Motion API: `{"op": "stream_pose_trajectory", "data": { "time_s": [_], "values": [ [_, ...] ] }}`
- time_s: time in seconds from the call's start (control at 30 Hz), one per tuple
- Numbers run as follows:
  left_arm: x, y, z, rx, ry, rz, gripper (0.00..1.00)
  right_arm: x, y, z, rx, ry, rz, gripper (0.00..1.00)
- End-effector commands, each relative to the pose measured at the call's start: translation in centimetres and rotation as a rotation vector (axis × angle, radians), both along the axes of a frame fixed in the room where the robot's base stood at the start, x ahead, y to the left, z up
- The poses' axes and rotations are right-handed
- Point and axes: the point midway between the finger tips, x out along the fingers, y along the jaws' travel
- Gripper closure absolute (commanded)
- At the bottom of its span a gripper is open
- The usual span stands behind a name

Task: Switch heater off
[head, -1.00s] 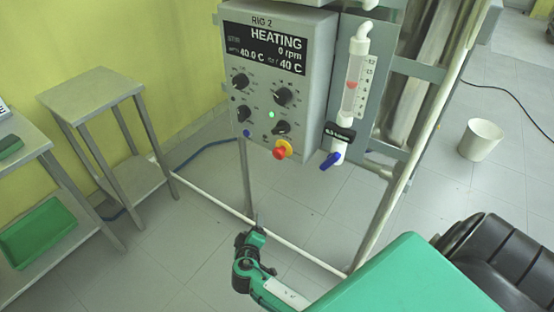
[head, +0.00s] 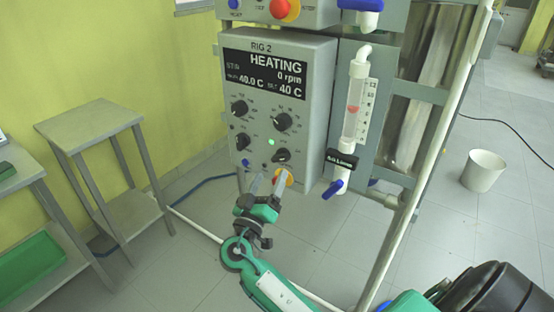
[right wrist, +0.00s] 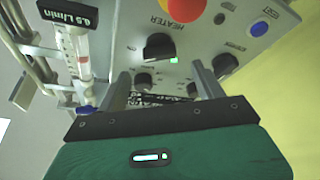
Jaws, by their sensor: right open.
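The RIG 2 control box (head: 317,105) shows HEATING, 0 rpm and 40 C on its display (head: 264,76). The heater knob (head: 281,155) is at the lower right of its front, with a lit green lamp (head: 272,141) above it. In the right wrist view the black heater knob (right wrist: 160,46) sits near the HEATER lettering and the green lamp (right wrist: 172,60). My right gripper (head: 267,180) is open and empty, its fingertips just below the knob and in front of the panel's lower edge. It also shows in the right wrist view (right wrist: 163,80). My left gripper is out of view.
A red button (right wrist: 187,8) on a yellow collar (head: 291,178) is partly hidden behind my right finger. Other knobs (head: 283,122) and a blue button (right wrist: 259,28) are close by. A flow meter with a blue valve (head: 333,190) stands right of the box.

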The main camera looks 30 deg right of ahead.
Motion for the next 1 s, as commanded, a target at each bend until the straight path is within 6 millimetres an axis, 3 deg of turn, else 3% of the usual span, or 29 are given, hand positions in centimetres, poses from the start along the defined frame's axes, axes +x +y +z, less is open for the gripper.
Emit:
{"op": "stream_pose_trajectory", "data": {
  "time_s": [0.3,0.73,0.97,1.0],
  "values": [
    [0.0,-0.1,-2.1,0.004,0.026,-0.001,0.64,2.8,-4.1,1.9,-0.001,0.001,0.000,0.31],
    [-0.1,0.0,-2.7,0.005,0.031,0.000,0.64,3.3,-4.9,2.0,0.002,0.003,0.000,0.31],
    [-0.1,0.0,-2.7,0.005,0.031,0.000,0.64,3.3,-4.9,2.0,0.001,0.002,0.001,0.74],
    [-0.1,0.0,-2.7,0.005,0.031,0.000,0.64,3.3,-4.9,2.0,0.001,0.002,0.001,0.76]
  ]
}}
